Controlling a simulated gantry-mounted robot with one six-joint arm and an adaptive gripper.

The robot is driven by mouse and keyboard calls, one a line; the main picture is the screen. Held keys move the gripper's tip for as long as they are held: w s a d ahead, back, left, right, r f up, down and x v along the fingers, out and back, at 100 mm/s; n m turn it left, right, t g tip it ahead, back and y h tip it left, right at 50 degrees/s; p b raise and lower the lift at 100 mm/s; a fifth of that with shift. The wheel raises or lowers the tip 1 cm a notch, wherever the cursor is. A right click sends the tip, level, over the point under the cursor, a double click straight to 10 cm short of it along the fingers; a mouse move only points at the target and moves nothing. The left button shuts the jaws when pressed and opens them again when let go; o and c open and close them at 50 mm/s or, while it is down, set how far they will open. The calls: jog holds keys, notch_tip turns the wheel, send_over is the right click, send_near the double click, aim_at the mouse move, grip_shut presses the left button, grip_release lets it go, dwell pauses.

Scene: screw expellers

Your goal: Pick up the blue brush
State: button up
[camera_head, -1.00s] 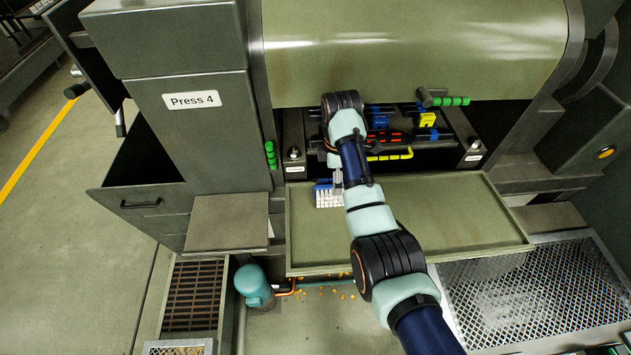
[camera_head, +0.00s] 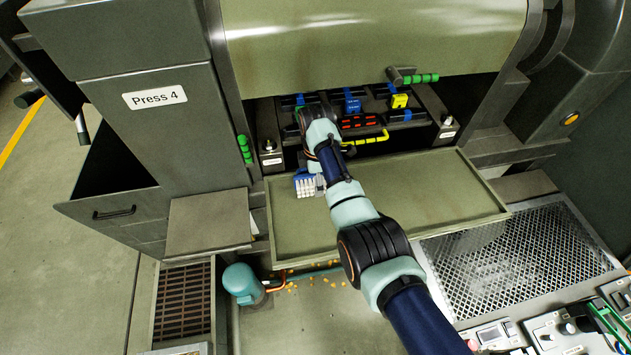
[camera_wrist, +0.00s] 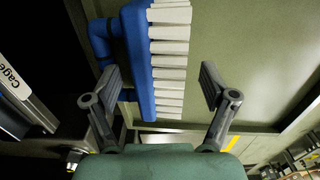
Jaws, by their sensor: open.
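The blue brush (camera_head: 304,187), with a blue back and rows of white bristles, lies at the left back of the shallow green-grey tray (camera_head: 430,210). In the wrist view the brush (camera_wrist: 135,50) runs up the picture, its blue side left and bristles right. My gripper (camera_wrist: 161,85) is open and empty, one finger on each side of the brush's lower part. The left finger appears close to the blue back; the right finger is clear of the bristles. I cannot tell whether either touches. In the head view my arm partly covers the brush's right side.
The press body with the tool rack (camera_head: 366,122) rises behind the tray. A yellow handle (camera_head: 365,137) sits at the rack's front. The tray has a raised rim and is bare right of my arm. A perforated metal plate (camera_head: 515,255) lies at the right.

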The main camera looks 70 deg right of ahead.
jog(key=shift+f, duration=0.25)
dwell(0.3)
jog(key=c, duration=1.4)
jog(key=shift+r, duration=0.1)
notch_tip(320, 180, up, 20)
jog(key=p, duration=0.8)
jog(key=shift+r, duration=0.2)
